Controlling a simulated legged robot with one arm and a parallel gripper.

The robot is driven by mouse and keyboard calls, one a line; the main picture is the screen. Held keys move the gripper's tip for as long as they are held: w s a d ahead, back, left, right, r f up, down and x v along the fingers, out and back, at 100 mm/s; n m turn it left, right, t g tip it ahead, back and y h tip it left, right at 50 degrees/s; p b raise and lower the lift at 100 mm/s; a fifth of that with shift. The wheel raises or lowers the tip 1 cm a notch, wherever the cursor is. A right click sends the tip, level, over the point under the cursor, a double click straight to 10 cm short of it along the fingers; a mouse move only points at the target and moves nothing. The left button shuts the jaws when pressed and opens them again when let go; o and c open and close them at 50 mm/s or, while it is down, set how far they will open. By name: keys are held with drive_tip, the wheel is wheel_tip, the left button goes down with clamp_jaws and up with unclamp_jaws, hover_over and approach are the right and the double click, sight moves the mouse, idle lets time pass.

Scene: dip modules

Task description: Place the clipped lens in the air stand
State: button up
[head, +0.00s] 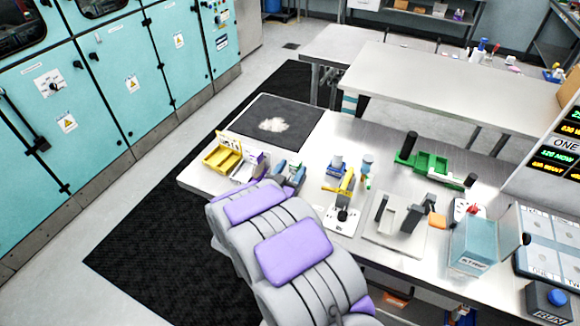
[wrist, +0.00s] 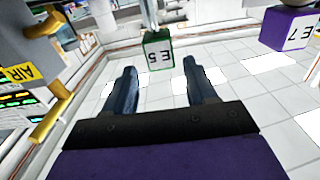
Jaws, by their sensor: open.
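My gripper (head: 290,173) is above the near left part of the steel bench, its blue-grey fingers apart. In the wrist view my gripper (wrist: 160,72) is open. A green block marked E.5 (wrist: 158,54) on a thin rod shows between the fingertips, with a gap on each side; I cannot tell its depth. A yellow AIR label (wrist: 25,72) is on a grey and yellow fixture at the left of the wrist view. In the head view a stand with a yellow lever (head: 347,182) is right of my gripper. I cannot make out the clipped lens for certain.
A yellow tray (head: 222,160) lies left of my gripper. A green fixture (head: 430,163), grey fixture (head: 386,218) and light-blue box (head: 473,243) crowd the right. A dark mat (head: 250,125) lies behind.

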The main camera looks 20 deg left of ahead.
drive_tip(key=s+a+p, duration=0.1)
drive_tip(key=s+a, duration=0.2)
drive_tip(key=s, duration=0.6)
drive_tip(key=w+d+r+g+y, duration=0.2)
drive_tip(key=w+r+g+y, duration=0.15)
drive_tip(key=g, duration=0.25)
drive_tip(key=s+d+r+n+g+y, duration=0.1)
drive_tip(key=s+d+r+g+y, duration=0.2)
drive_tip(key=d+r+g, duration=0.3)
drive_tip(key=s+d+r+g+h, duration=0.3)
drive_tip(key=s+d+g+h, duration=0.2)
drive_tip(key=s+d, duration=2.5)
drive_tip(key=g, duration=0.2)
drive_tip(key=shift+d+g+p, duration=0.2)
drive_tip(key=shift+g+p, duration=0.1)
drive_tip(key=shift+g, duration=0.1)
